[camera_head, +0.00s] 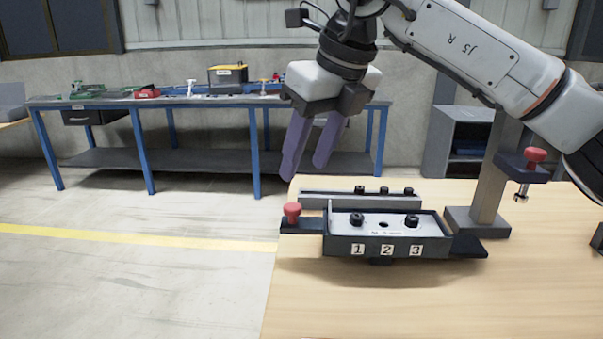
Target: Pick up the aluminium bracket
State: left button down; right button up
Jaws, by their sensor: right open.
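A flat silver metal plate (385,231), which looks like the aluminium bracket, lies in a dark fixture (344,248) marked 1, 2 and 3 on the wooden table. My right gripper (305,168) has two purple fingers pointing down. It is open and empty, above and to the left of the fixture, clear of the plate. My left gripper is not in view.
A rail (315,200) with three dark bolts lies behind the fixture. A red knob (292,211) stands at the fixture's left end. A grey post (491,178) with a red-knobbed clamp (536,156) rises at the right. The table front (420,305) is clear.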

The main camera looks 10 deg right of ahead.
aim_at(338, 224)
jog(key=k, duration=1.5)
